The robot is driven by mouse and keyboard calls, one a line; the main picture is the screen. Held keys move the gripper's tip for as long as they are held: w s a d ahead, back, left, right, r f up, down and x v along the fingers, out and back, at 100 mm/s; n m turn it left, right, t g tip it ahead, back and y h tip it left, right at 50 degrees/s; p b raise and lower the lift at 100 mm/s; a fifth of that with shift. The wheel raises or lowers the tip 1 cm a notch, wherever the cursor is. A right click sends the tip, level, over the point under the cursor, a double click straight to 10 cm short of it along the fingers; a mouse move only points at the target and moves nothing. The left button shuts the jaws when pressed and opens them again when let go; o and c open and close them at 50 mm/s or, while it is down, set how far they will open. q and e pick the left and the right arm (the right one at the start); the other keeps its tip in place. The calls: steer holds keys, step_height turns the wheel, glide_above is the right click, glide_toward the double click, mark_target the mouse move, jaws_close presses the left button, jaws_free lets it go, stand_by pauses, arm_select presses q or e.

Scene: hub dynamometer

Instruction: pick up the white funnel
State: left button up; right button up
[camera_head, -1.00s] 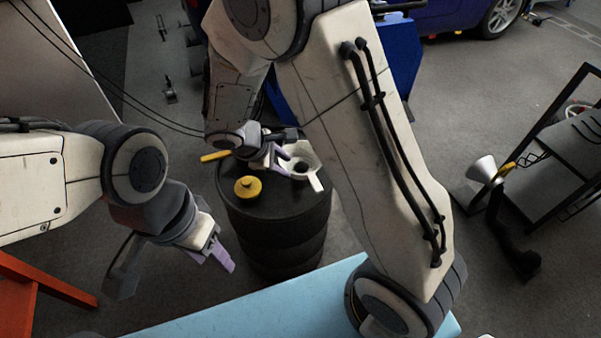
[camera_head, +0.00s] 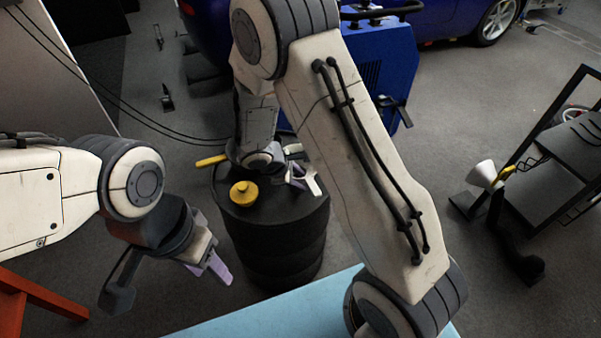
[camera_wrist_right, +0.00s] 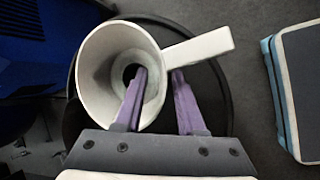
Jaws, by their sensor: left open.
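The white funnel (camera_wrist_right: 101,83) sits on the black drum in the right wrist view, wide mouth facing the camera and handle (camera_wrist_right: 200,47) pointing right. In the head view its handle (camera_head: 313,184) shows, but most of it is hidden behind my right arm and gripper. My right gripper (camera_wrist_right: 159,75) is open over the funnel's rim. One purple finger overlaps the funnel's mouth and the other is outside, below the handle in the picture. I cannot tell whether either touches. My left gripper (camera_head: 208,268) is open and empty at the left, away from the drum.
The black drum (camera_head: 275,235) also bears a yellow knobbed object (camera_head: 244,193) and a yellow-handled tool (camera_head: 211,161). A light blue surface (camera_head: 270,315) lies in front. A blue cabinet (camera_head: 385,60) stands behind. A lamp (camera_head: 484,174) and dark shelf (camera_head: 545,180) are at the right.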

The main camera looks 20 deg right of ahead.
jaws_close()
stand_by(1.4)
